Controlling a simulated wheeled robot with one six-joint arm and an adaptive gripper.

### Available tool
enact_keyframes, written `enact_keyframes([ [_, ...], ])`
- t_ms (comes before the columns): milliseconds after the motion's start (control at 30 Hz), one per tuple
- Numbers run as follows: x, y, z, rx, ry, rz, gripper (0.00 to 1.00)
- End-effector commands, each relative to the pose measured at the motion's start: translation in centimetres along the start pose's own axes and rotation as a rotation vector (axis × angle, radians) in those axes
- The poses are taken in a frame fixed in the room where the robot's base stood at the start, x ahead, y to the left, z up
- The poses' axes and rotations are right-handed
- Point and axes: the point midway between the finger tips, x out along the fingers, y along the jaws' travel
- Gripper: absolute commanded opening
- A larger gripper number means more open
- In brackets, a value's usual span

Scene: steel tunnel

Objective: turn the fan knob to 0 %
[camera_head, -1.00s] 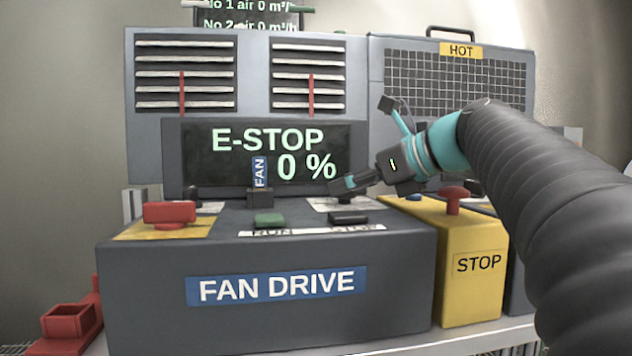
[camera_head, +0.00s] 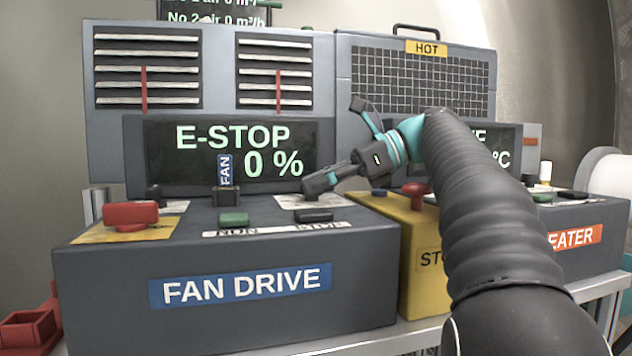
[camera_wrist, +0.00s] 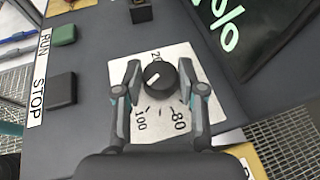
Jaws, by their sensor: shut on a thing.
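The fan knob (camera_wrist: 162,77) is round and black with a white mark that points to the lower left in the wrist view. It stands on a white dial plate (camera_wrist: 152,128), where 20, 80 and 100 can be read. My gripper (camera_wrist: 160,70) has one finger on each side of the knob and is shut on it. In the head view my gripper (camera_head: 313,184) is over the plate at the back of the fan drive box (camera_head: 230,290) and hides the knob. The display (camera_head: 238,152) reads E-STOP and 0 %.
A red knob (camera_head: 130,213), a green RUN button (camera_head: 233,218) and a black STOP button (camera_head: 314,215) stand on the box top. A yellow box (camera_head: 425,265) with a red button (camera_head: 416,194) is to the right, then the heater box (camera_head: 590,250).

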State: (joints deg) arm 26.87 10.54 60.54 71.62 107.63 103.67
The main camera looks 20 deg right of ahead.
Motion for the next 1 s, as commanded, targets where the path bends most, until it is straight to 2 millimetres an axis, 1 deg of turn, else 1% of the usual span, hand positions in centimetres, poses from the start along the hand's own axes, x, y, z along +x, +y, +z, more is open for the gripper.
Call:
enact_keyframes([
  [433, 0.0, 0.0, 0.0, -0.004, 0.001, 0.010, 0.05],
  [467, 0.0, 0.0, 0.0, -0.004, 0.001, 0.010, 0.45],
  [500, 0.0, 0.0, 0.0, -0.004, 0.001, 0.010, 0.55],
  [533, 0.0, 0.0, 0.0, -0.004, 0.001, 0.010, 0.62],
  [567, 0.0, 0.0, 0.0, -0.004, 0.001, 0.010, 0.65],
  [867, 0.1, 0.1, 0.1, -0.012, 0.000, 0.008, 0.65],
  [1000, 0.7, 0.6, 1.1, -0.107, -0.004, -0.026, 0.65],
])
